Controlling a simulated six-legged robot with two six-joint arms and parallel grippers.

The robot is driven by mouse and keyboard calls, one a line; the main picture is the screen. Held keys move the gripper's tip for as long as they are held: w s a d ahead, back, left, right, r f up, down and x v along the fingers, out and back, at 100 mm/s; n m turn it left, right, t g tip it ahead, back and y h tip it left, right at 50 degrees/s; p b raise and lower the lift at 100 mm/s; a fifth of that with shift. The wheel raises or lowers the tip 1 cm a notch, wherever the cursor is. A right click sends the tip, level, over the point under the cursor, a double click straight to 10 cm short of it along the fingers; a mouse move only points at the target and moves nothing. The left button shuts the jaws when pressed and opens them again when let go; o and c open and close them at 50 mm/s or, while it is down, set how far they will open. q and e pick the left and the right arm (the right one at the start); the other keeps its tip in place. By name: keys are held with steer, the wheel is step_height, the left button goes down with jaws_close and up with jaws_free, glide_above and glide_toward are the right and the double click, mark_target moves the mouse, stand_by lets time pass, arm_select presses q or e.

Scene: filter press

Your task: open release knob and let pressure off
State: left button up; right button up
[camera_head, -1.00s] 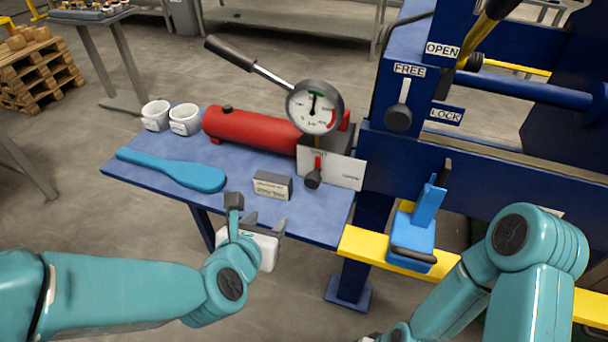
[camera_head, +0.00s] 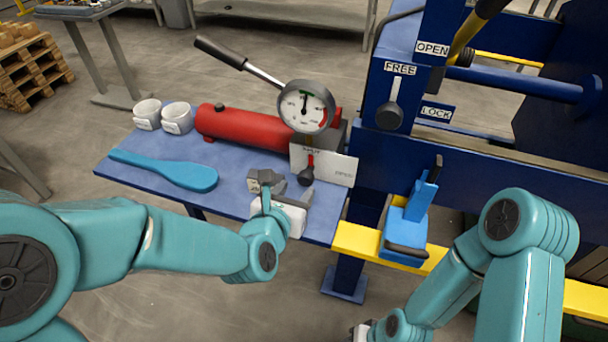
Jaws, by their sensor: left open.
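The release knob (camera_head: 306,176) is small and dark with a red pointer mark just above it. It sits at the front of a white label plate (camera_head: 338,170), below the round pressure gauge (camera_head: 306,107) of the red pump cylinder (camera_head: 240,127). The gauge needle points roughly straight up. My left gripper (camera_head: 287,187) is open in front of the knob and just to its lower left, its jaws pointing toward the plate. I cannot tell whether it touches the knob. My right gripper (camera_head: 360,332) barely shows at the bottom edge.
A long pump handle (camera_head: 238,60) rises behind the pump. The blue press frame and a blue clamp-like tool (camera_head: 405,228) stand to the right.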

mark_target(307, 181)
arm_select(q)
steer(key=x, duration=0.7)
steer(key=shift+p, duration=0.4)
steer(key=shift+r, duration=0.1)
steer(key=c, duration=0.8)
steer(key=shift+o, duration=0.2)
steer(key=m+b, duration=0.1)
steer(key=m+y+b, duration=0.1)
steer(key=b, duration=0.1)
steer(key=shift+d+f+t, duration=0.15)
steer(key=shift+f+t, duration=0.05)
steer(key=shift+t, duration=0.1)
steer(key=shift+s+d+r+m+t+y+b, duration=0.1)
steer(key=shift+m+t+y+b, duration=0.4)
steer(key=shift+m+y+b, duration=1)
steer(key=shift+h+b, duration=0.4)
steer(key=shift+h, duration=0.1)
